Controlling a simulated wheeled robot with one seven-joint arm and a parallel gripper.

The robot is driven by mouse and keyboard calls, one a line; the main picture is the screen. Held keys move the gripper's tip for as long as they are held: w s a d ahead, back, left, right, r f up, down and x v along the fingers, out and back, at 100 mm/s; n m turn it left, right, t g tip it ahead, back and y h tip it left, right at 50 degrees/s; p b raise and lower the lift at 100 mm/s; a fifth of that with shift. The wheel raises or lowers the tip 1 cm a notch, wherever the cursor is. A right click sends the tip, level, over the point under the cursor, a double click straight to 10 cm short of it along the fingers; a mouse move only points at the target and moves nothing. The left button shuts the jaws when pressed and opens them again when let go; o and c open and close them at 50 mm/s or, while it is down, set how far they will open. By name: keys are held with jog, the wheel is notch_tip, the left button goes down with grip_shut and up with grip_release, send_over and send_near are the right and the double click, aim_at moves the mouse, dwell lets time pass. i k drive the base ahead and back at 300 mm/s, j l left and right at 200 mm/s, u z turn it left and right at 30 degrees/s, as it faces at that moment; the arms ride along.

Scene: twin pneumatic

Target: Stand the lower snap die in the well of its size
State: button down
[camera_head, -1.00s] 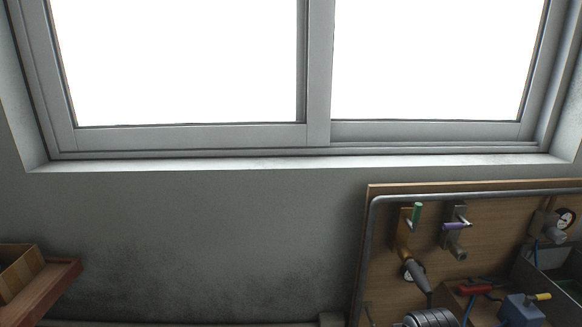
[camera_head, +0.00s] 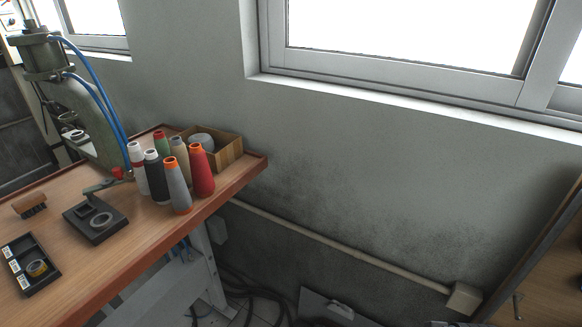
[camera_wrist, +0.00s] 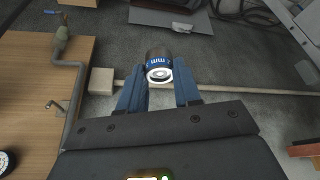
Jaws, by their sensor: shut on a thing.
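My gripper (camera_wrist: 160,84) shows in the wrist view, its two blue fingers shut on a short dark cylinder, the snap die (camera_wrist: 159,63). The die has a blue band with white lettering ending in "mm" and a pale ring-shaped end face; the size figure is hard to read. In the head view a black tray (camera_head: 54,283) with white-labelled compartments lies at the lower left of the workbench. My gripper is outside the head view.
A black block (camera_head: 112,232) with a ring lies behind the tray, beside a brown brush (camera_head: 30,204). Several thread cones (camera_head: 178,185) and a wooden box (camera_head: 228,150) stand at the bench's right end. A green press (camera_head: 85,115) with blue hoses stands at the back.

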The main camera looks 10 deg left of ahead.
aim_at(24, 246)
jog(key=u, duration=1.7)
jog(key=l+u, duration=0.35)
jog(key=k+l+u, duration=0.1)
jog(key=l+u, duration=0.3)
jog(key=k+l+u, duration=0.1)
jog(key=l+u, duration=0.25)
